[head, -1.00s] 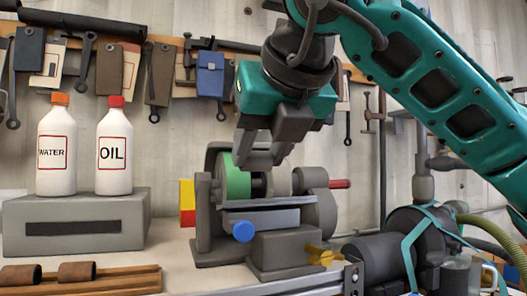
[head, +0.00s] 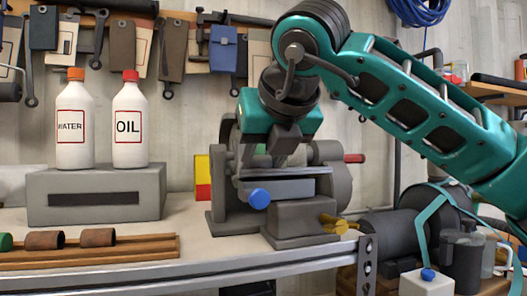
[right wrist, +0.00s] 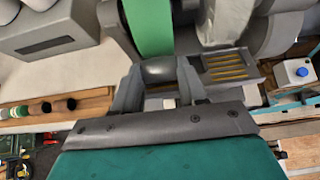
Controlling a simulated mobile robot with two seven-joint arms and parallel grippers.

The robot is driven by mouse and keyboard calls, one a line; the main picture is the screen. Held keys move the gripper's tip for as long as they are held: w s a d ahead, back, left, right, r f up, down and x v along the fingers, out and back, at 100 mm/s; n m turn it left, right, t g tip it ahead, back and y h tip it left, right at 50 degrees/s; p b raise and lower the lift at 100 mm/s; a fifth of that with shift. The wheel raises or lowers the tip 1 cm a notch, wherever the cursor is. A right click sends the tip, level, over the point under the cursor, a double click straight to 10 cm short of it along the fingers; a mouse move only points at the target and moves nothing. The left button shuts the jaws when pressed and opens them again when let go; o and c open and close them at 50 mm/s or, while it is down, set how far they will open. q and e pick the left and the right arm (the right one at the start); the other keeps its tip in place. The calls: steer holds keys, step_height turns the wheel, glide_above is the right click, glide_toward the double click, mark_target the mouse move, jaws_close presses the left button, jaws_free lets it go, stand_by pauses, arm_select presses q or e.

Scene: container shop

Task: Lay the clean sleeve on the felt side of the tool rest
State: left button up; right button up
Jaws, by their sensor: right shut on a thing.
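My right gripper (head: 270,162) is down at the bench grinder (head: 318,205), just over the tool rest (head: 275,188). In the right wrist view its fingers (right wrist: 158,85) are shut on a smooth grey sleeve (right wrist: 158,70). The sleeve lies crosswise between the fingers, just below the green wheel (right wrist: 150,25). The pale grey wheel (right wrist: 222,22) is to its right. I cannot tell whether the sleeve touches the rest. The fingers hide it in the head view. My left gripper is not in view.
A wooden rack (head: 150,247) with brown sleeves (head: 45,240) lies front left. WATER (head: 75,125) and OIL (head: 128,125) bottles stand on a grey block (head: 150,190). A blue knob (head: 259,198) juts from the grinder's front. A white box (head: 427,283) is at lower right.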

steer(key=shift+f, duration=0.1)
steer(key=o, duration=1.2)
steer(key=shift+d, duration=0.1)
steer(key=shift+a+f, duration=0.1)
steer(key=shift+a, duration=0.3)
steer(key=shift+d, duration=0.2)
steer(key=shift+s+d+r, duration=0.1)
steer(key=shift+s+r, duration=0.05)
steer(key=shift+r, duration=0.1)
steer(key=v, duration=1.2)
steer(key=shift+s, duration=0.15)
